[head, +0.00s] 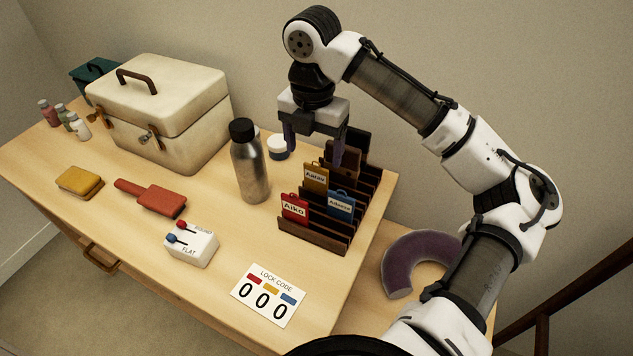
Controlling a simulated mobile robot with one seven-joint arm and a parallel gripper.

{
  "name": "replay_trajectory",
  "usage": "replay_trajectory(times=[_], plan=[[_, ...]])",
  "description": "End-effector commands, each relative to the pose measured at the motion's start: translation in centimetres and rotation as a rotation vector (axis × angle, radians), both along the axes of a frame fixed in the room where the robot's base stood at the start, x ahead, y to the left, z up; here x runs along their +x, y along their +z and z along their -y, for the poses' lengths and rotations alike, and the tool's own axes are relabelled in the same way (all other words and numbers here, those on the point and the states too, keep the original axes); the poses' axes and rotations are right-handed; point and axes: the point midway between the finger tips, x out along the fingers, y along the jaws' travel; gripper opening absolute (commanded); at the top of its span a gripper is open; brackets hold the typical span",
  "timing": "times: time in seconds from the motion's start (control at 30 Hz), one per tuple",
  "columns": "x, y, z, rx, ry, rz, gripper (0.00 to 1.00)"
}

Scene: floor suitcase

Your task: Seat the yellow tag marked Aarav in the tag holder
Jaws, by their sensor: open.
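The yellow tag marked Aarav (316,180) stands upright in a slotted dark wooden rack (312,238) on the right part of the table. A red tag marked Aiko (294,209) is left of it and a blue tag (341,205) is at its right; the blue tag's name is too small to read surely. My gripper (314,148) points down above the rack's back part, fingers wide apart and empty. The yellow tag's top is just below the fingers; I cannot tell whether they touch it. I cannot tell whether the rack is the tag holder.
A metal bottle (249,165) and white-lidded jar (278,147) stand left of the rack. A cream case (160,115) is at the back left. A red brush (152,198), switch box (191,244) and code card (268,295) lie in front. A purple neck pillow (405,262) is right.

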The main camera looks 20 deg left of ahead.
Motion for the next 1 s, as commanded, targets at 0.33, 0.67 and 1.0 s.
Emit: replay_trajectory(times=[0.33, 0.67, 1.0], plan=[[0.3, -3.2, 0.1, 0.000, -0.003, 0.000, 0.76], [0.9, -7.3, 0.3, 0.001, -0.001, 0.002, 0.76], [0.9, -7.5, 0.2, 0.002, -0.001, 0.002, 0.63]])
